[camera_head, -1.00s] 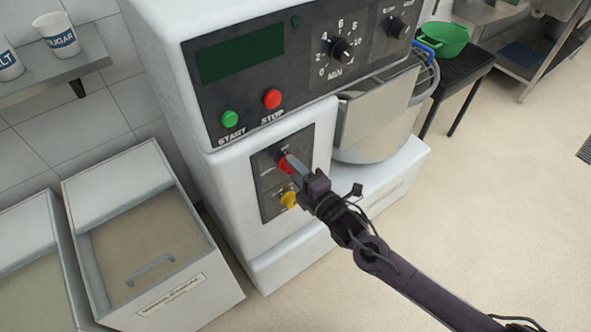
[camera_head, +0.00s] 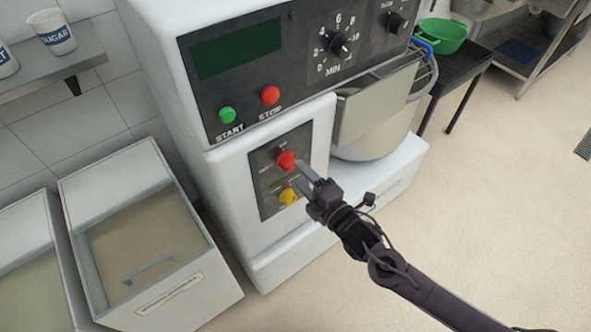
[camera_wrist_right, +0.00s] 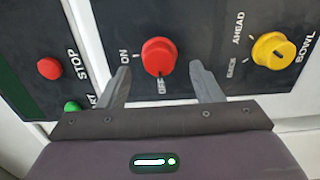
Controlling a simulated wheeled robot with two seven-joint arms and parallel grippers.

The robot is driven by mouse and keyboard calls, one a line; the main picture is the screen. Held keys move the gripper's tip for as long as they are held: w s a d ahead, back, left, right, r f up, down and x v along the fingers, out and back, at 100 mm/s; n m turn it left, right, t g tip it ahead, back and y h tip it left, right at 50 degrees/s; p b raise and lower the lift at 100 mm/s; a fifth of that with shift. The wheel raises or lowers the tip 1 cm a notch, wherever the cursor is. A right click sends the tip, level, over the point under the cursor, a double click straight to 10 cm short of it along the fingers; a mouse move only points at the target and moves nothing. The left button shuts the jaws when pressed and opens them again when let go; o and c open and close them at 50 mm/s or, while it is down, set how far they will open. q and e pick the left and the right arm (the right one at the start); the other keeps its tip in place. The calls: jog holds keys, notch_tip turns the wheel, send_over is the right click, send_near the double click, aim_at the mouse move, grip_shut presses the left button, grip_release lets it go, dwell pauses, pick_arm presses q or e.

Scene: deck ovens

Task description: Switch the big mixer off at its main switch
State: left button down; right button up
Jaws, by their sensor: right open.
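The big mixer (camera_head: 235,190) is a white machine with a black control panel. Its main switch is a red knob (camera_head: 286,160) on the lower black plate; in the right wrist view the knob (camera_wrist_right: 159,57) sits between ON on its left and OFF below. A dark line at the knob's lower edge appears to face OFF. My right gripper (camera_head: 302,176) is just right of and below the knob, apart from it. In the wrist view its two open fingers stand either side of the knob, with nothing held. My left gripper is not in view.
A yellow knob (camera_head: 288,196) sits just below the red one. Green START (camera_head: 227,115) and red STOP (camera_head: 270,95) buttons are above. The steel bowl (camera_head: 375,140) is to the right, and lidded bins (camera_head: 150,240) stand at left.

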jog(key=shift+v, duration=1.75)
jog(key=d+f+m+g+h, duration=0.1)
jog(key=d+f+m+h, duration=0.3)
jog(key=f, duration=0.5)
jog(key=d+f+m+g+h, duration=0.15)
jog(key=d+f+m, duration=0.35)
jog(key=f, duration=0.5)
jog(key=s+d+f+m+g+h, duration=0.2)
jog(key=s+d+f+m, duration=0.15)
jog(key=f, duration=0.45)
jog(key=s+d+f+m+g+h, duration=0.1)
jog(key=s+d+f+m+h, duration=0.1)
jog(key=s+d+f, duration=0.4)
jog(key=s+f+m+g, duration=0.2)
jog(key=s+f, duration=0.3)
jog(key=s, duration=0.4)
jog(key=s+f+m+g, duration=0.3)
jog(key=s+f, duration=0.2)
jog(key=s, duration=0.5)
jog(key=s+f+m+g+h, duration=0.1)
jog(key=s+f+m+g, duration=0.2)
jog(key=s+f, duration=0.3)
jog(key=s, duration=0.3)
jog(key=shift+s+a, duration=0.2)
jog(key=shift+s, duration=0.05)
jog(key=shift+m, duration=0.25)
